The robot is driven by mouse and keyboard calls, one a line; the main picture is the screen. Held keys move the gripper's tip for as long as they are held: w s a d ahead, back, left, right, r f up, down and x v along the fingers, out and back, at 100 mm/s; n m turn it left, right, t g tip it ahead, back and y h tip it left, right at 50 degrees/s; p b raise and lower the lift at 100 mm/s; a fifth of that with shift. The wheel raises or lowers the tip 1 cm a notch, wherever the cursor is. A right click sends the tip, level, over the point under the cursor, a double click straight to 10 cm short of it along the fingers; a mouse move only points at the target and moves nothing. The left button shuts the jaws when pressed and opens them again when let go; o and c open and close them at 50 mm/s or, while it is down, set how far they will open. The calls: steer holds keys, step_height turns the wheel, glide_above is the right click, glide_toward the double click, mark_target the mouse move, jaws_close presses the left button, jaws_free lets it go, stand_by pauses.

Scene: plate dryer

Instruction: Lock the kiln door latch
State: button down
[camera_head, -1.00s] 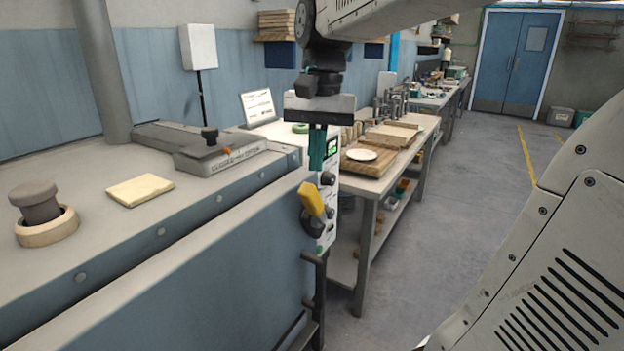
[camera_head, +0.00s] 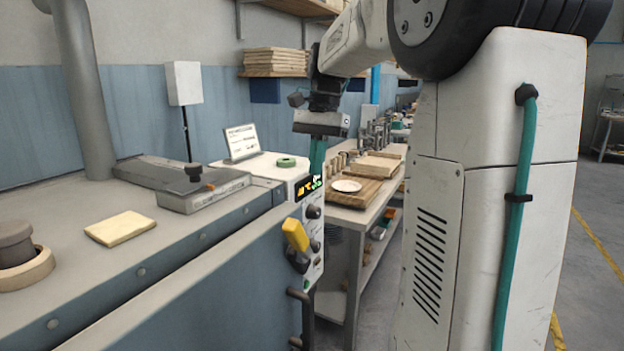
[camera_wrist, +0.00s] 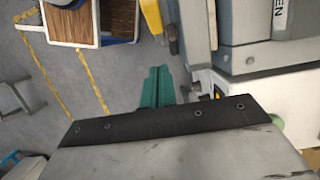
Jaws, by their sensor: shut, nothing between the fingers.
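The kiln (camera_head: 190,290) is a grey-topped blue body filling the lower left of the head view. A yellow-gripped handle (camera_head: 295,235) on a dark pivot sits at its right corner, its grip tilted with the upper end to the left. It appears to be the latch. Its yellow grip also shows at the top of the wrist view (camera_wrist: 172,35). My gripper (camera_head: 316,170) has teal fingers pointing down, above the handle and slightly to its right, apart from it. The fingers (camera_wrist: 157,75) are together and empty. Whether the latch is engaged cannot be told.
A control panel (camera_head: 313,215) with a lit display and knobs stands beside the handle. A workbench (camera_head: 345,205) stands behind. Floor to the right is open.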

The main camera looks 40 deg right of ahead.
mark_target(295, 242)
steer(key=x, duration=0.3)
steer(key=a+x, duration=0.1)
steer(key=x, duration=0.3)
steer(key=a+x, duration=0.1)
steer(key=x, duration=0.2)
steer(key=shift+s+a+r, duration=0.1)
steer(key=shift+s, duration=0.25)
steer(key=shift+s+a+f, duration=0.15)
steer(key=shift+a+f, duration=0.15)
steer(key=shift+a, duration=0.1)
